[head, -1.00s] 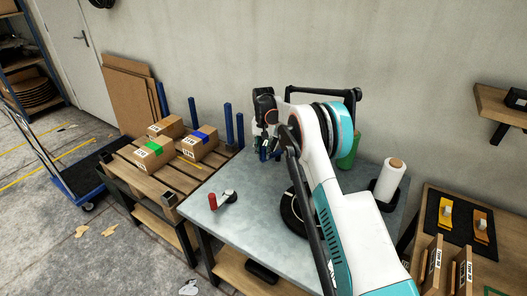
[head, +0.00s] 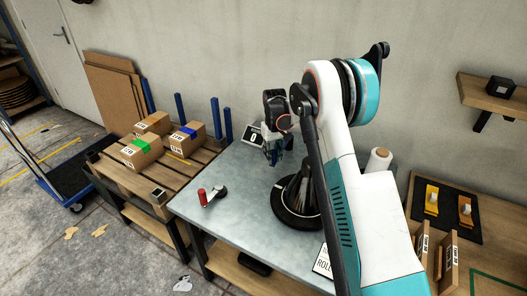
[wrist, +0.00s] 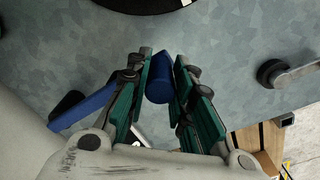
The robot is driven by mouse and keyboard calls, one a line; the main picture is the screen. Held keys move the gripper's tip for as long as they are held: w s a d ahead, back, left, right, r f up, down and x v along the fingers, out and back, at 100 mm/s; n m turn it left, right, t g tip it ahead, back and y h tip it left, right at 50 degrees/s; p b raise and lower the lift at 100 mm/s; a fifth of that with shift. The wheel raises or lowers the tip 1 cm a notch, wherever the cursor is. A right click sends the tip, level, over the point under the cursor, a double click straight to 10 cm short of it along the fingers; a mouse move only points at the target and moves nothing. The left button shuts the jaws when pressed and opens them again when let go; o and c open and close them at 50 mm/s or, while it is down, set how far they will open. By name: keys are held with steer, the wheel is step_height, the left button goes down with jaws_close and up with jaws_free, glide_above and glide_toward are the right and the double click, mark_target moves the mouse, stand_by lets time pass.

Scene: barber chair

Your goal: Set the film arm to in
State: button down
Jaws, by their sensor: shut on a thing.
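My gripper (wrist: 164,95) is shut on a blue cylindrical grip in the wrist view. The grip (wrist: 158,91) sits between the green finger pads near their tips. A blue bar (wrist: 85,108) shows left of the fingers; it looks like part of the film arm, but its joint to the grip is hidden behind a finger. In the head view my gripper (head: 271,154) is low over the back of the grey table, and the grip is too small to make out clearly.
A round black turntable (head: 290,219) stands on the table (head: 240,185), partly behind my arm. A red-knobbed lever (head: 203,196) is at the front left. A display reading 0 (head: 253,134) stands behind my gripper. Boxes (head: 142,151) lie on the pallet bench at left.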

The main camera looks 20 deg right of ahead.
steer(key=shift+s+d, duration=0.45)
steer(key=shift+d, duration=0.2)
steer(key=shift+s+d, duration=0.45)
steer(key=shift+d, duration=0.2)
steer(key=c, duration=1.4)
jaws_free()
steer(key=shift+s+d, duration=0.1)
steer(key=shift+d, duration=0.05)
steer(key=shift+o, duration=0.2)
step_height(320, 180, up, 12)
